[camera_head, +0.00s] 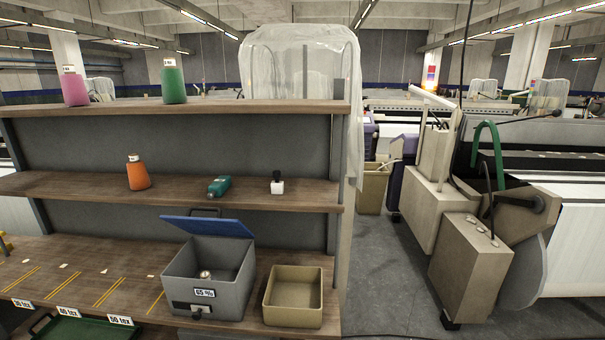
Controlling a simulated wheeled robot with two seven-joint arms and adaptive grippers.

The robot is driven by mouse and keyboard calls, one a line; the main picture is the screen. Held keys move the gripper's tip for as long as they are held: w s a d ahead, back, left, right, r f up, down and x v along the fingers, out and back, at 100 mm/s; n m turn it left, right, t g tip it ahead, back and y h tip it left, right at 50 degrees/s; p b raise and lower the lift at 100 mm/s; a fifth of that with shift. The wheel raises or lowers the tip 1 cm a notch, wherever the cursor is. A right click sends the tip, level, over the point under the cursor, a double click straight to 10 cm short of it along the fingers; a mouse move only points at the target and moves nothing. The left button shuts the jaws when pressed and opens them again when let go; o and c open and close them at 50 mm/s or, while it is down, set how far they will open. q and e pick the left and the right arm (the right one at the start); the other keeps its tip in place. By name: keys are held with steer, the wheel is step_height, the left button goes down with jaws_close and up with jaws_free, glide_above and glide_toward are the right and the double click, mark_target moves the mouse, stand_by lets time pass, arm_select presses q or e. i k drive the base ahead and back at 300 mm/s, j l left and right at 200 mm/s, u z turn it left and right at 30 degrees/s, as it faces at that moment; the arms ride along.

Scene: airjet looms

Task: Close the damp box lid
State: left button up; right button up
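The damp box (230,298) is a grey box with a "65 %" label on its front, standing on the bottom shelf. Its blue lid (207,227) is raised, hinged along the back edge and tilted up. A small pale round item (205,275) shows inside the box. A dark knob (196,313) sits low on its front. Neither of my grippers shows in the head view.
An empty tan bin (294,296) stands just right of the box. The wooden bottom shelf (85,270) has yellow lines and tex labels. The middle shelf (75,187) above holds an orange cone (138,174), a green tool (219,187) and a small bottle (277,183). Looms stand at right.

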mark_target(217, 226)
steer(key=i+l+u, duration=0.15)
steer(key=l+u, duration=0.2)
steer(key=l, duration=0.2)
steer(key=l+u, duration=0.75)
steer(key=l, duration=0.35)
steer(key=i+l+u, duration=0.15)
steer(key=l+u, duration=0.25)
steer(key=l, duration=0.15)
steer(key=l+u, duration=0.35)
steer(key=l, duration=0.25)
steer(key=i+l+u, duration=0.1)
steer(key=l+u, duration=0.15)
steer(key=l, duration=0.15)
steer(key=l+u, duration=0.25)
steer(key=l, duration=0.15)
steer(key=i, duration=0.05)
